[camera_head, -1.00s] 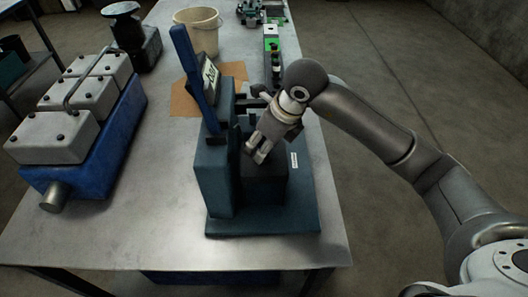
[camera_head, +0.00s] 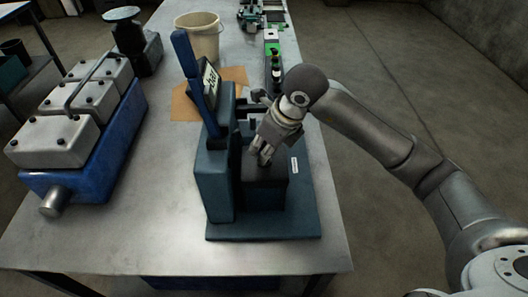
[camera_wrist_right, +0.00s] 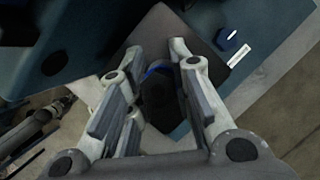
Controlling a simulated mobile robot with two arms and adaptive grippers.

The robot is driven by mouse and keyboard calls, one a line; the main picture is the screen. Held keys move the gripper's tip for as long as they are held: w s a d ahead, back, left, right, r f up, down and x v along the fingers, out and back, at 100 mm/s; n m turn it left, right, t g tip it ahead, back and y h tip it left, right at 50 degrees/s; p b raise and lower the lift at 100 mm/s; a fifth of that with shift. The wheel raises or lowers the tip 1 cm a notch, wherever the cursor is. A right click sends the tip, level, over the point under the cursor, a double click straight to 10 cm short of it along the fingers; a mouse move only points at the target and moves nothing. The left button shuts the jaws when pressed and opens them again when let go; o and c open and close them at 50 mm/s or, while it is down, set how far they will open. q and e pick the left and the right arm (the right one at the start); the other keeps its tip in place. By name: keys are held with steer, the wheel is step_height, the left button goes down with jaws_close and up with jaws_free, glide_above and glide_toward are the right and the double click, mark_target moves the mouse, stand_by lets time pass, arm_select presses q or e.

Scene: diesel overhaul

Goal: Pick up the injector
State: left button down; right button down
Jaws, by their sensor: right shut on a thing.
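My right gripper (camera_head: 264,158) points down at the dark block of the teal test stand (camera_head: 216,183), just right of its upright housing. In the right wrist view its fingers (camera_wrist_right: 155,75) are closed around a dark round thing with a blue ring, which appears to be the injector (camera_wrist_right: 158,90). The injector stands end-on between the fingers, over the dark block. In the head view the gripper hides it. I cannot tell whether it is still seated in the block. My left gripper is not in view.
The stand has a blue lever (camera_head: 187,62) and a display (camera_head: 210,80). A blue engine block with grey covers (camera_head: 88,160) is at the left.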

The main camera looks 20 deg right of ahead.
step_height(320, 180, up, 18)
steer(key=b, duration=0.4)
stand_by(0.3)
steer(key=c, duration=1.9)
jaws_free()
jaws_close()
